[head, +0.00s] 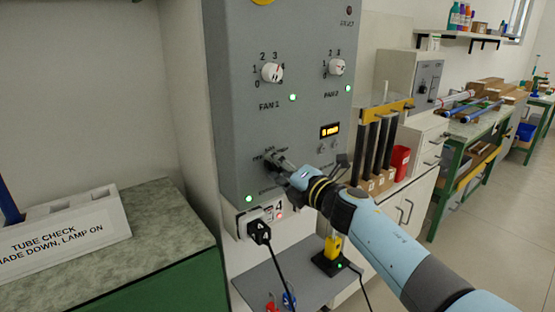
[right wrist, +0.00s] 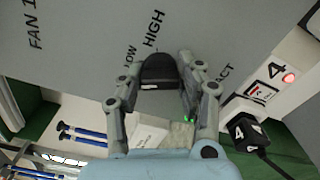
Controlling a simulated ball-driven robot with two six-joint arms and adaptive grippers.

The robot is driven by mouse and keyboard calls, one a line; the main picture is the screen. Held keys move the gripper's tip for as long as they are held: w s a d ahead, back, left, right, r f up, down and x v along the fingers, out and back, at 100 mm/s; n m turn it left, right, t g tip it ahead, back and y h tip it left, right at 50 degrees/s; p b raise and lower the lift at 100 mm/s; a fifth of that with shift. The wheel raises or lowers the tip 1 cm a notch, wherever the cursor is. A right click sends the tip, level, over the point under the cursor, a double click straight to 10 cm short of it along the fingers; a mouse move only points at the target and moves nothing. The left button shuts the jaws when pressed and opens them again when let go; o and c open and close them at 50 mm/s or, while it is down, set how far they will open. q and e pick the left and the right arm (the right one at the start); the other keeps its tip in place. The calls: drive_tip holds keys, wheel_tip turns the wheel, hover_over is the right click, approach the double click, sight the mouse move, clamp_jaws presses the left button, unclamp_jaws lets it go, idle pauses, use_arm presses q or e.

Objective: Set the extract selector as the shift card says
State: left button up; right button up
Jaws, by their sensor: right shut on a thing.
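The extract selector is a black knob (right wrist: 160,70) on the grey control panel (head: 232,95). In the right wrist view the words LOW and HIGH are printed above it, and part of a label ending in ACT shows at the right. My right gripper (head: 279,164) is at the knob, its two fingers on either side, shut on it. The knob's pointer and exact setting cannot be made out. In the head view the gripper covers most of the knob. I see no card marked as the shift card. My left gripper is not in view.
Two white fan knobs (head: 272,72) (head: 337,67) sit higher on the panel. A black plug (head: 260,232) with a cable is in the socket below. A sign reading TUBE CHECK (head: 65,236) stands on the left bench. A yellow-topped rack (head: 385,112) stands right of the panel.

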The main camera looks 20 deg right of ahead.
drive_tip(key=m+p, duration=0.1)
drive_tip(key=m, duration=0.2)
drive_tip(key=shift+p, duration=0.3)
drive_tip(key=shift+m+p, duration=0.35)
drive_tip(key=shift+m, duration=0.45)
drive_tip(key=shift+f, duration=0.1)
drive_tip(key=o, duration=1.2)
drive_tip(key=shift+s+d, duration=0.1)
drive_tip(key=shift+s, duration=0.1)
drive_tip(key=v, duration=1.1)
drive_tip(key=shift+s+d, duration=0.1)
drive_tip(key=shift+s, duration=0.2)
